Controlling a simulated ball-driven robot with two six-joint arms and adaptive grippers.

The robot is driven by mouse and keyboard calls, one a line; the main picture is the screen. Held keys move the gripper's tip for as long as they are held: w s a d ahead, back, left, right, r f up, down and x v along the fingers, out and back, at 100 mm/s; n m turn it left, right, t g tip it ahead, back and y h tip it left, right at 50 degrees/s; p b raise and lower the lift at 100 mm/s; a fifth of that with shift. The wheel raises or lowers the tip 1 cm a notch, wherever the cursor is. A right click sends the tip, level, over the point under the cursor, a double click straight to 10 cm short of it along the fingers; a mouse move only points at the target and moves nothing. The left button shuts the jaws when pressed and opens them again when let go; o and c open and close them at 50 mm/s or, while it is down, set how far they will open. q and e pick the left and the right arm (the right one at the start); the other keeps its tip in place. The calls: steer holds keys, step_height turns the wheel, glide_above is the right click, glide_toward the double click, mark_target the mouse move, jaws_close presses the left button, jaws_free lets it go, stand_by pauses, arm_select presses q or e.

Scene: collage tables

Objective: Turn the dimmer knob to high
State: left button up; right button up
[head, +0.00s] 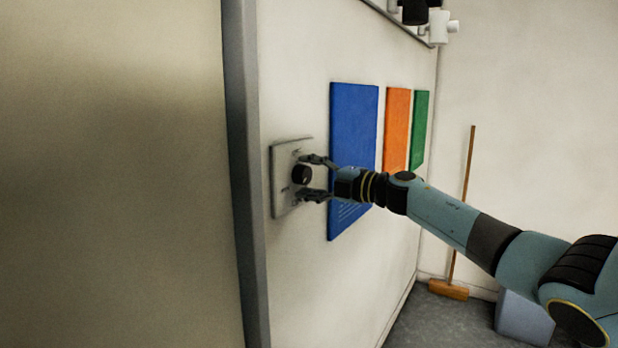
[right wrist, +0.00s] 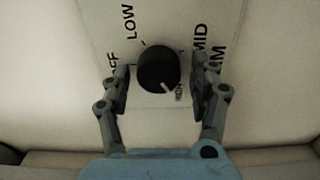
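The dimmer knob (head: 301,174) is a round black knob on a pale square wall plate (head: 284,197). In the right wrist view, the knob (right wrist: 158,66) has a white pointer line on its lower right edge, aimed close to a small label that seems to read HIGH (right wrist: 179,92). LOW (right wrist: 130,21) and MID (right wrist: 200,38) are also printed around it; OFF is partly hidden by a finger. My right gripper (right wrist: 160,88) is open, with one finger on each side of the knob and a visible gap on both sides. My left gripper is not in view.
Blue (head: 352,150), orange (head: 396,128) and green (head: 420,130) panels hang on the wall right of the plate. A grey vertical edge (head: 245,170) stands to its left. A broom (head: 448,289) leans in the far corner beside a pale bluish box (head: 522,318).

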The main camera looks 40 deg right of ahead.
steer(key=shift+o, duration=0.2)
steer(key=shift+s, duration=0.1)
steer(key=v, duration=1.1)
steer(key=shift+s+d, duration=0.15)
steer(key=shift+s, duration=0.2)
steer(key=shift+f, duration=0.15)
